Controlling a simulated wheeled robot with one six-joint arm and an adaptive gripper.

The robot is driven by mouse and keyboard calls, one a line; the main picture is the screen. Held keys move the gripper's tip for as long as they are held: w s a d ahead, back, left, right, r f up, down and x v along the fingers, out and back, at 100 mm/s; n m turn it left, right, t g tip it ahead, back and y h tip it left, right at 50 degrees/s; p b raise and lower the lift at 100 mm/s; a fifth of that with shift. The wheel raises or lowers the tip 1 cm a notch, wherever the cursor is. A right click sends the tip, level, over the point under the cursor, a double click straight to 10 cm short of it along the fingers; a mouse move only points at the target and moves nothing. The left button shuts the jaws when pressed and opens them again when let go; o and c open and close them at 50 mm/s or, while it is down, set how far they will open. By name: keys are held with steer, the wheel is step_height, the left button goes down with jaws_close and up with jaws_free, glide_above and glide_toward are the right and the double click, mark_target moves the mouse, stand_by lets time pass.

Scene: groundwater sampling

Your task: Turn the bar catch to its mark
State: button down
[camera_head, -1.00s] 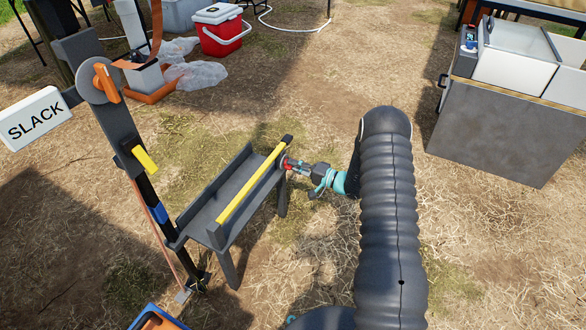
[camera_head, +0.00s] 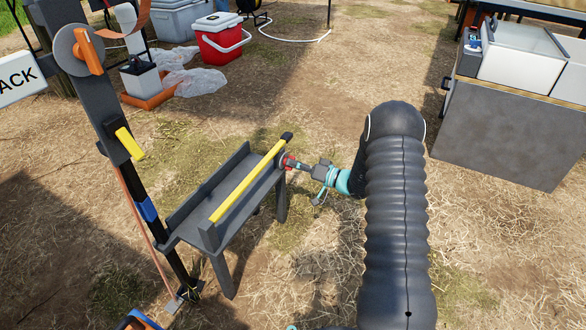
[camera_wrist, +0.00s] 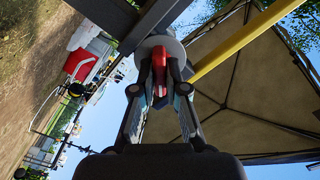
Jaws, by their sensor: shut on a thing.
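The bar catch (camera_head: 286,161) is a small red handle on a pale round disc at the right side of a dark grey trough stand (camera_head: 222,195). In the wrist view the red catch (camera_wrist: 158,62) stands between my fingertips, with the disc (camera_wrist: 176,46) behind it. My gripper (camera_head: 296,164) is shut on the red catch. A yellow bar (camera_head: 248,180) with a black end runs along the stand's near edge. It also shows in the wrist view (camera_wrist: 240,44), beside the disc. I cannot make out the catch's mark.
A dark post (camera_head: 115,128) with a disc, an orange lever and a yellow handle stands left of the trough. A red cooler (camera_head: 221,42) sits behind. A grey cabinet (camera_head: 505,130) stands at the right. Straw-covered ground between the stand and cabinet is mostly open.

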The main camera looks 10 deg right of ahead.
steer(key=n, duration=0.9)
steer(key=c, duration=1.1)
jaws_free()
steer(key=v, duration=1.2)
